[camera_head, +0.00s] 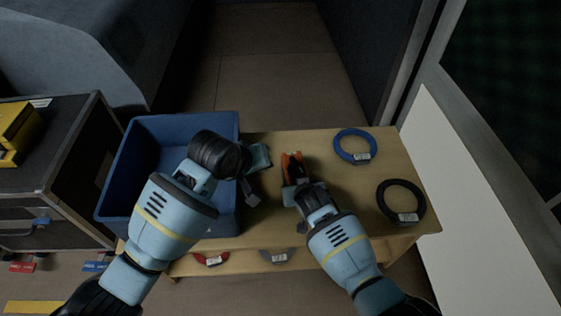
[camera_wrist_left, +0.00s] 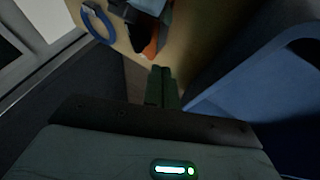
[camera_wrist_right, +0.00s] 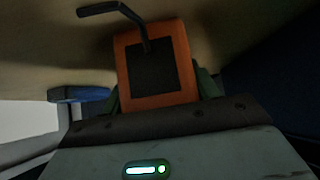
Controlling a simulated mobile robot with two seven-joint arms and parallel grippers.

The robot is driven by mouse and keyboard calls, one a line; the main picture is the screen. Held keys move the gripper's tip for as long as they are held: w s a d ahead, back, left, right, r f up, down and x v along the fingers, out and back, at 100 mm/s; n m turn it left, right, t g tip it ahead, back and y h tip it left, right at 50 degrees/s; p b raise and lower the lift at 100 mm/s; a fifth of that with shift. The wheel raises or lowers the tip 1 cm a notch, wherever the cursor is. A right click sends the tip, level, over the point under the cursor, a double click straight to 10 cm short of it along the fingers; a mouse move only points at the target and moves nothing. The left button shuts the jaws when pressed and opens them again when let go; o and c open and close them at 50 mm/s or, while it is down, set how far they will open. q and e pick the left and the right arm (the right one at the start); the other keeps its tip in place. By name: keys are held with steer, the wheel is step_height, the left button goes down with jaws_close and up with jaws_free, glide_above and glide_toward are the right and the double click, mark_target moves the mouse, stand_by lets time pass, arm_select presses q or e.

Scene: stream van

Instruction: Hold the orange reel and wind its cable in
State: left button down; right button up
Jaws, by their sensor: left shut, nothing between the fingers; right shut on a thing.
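The orange reel (camera_head: 291,161) is at the middle of the wooden table, mostly covered by my right gripper (camera_head: 297,182) in the head view. My right gripper is shut on it. In the right wrist view the reel (camera_wrist_right: 181,45) shows an orange frame, a dark square centre and a bent black crank (camera_wrist_right: 128,12), with green fingers at its sides. My left gripper (camera_head: 260,158) is shut and empty, left of the reel and apart from it. In the left wrist view its green fingers (camera_wrist_left: 161,86) are together, with the reel (camera_wrist_left: 152,46) beyond them. I cannot make out any loose cable.
A blue bin (camera_head: 117,185) stands at the left under my left arm. A blue cable coil (camera_head: 340,153) and a black coil (camera_head: 381,197) lie on the table (camera_head: 325,144) at the right. Red (camera_head: 203,260) and grey (camera_head: 284,257) coils show below its front edge. A black case (camera_head: 60,150) stands far left.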

mark_target(289, 159)
arm_select(q)
steer(key=shift+w+a+f+n+t+y, duration=0.1)
steer(key=shift+w+n+t+y, duration=0.4)
steer(key=shift+n, duration=0.5)
steer(key=shift+f, duration=0.1)
steer(key=shift+w+d+f, duration=1.65)
steer(key=shift+w+f, duration=0.05)
steer(key=shift+f, duration=0.25)
steer(key=shift+w+d+f, duration=1.65)
steer(key=shift+w+f, duration=0.05)
steer(key=shift+f, duration=0.2)
steer(key=shift+w, duration=0.1)
steer(key=shift+w+d, duration=0.2)
steer(key=shift+d, duration=0.2)
steer(key=shift+w, duration=0.2)
steer(key=shift+w+d, duration=0.1)
steer(key=shift+w, duration=0.05)
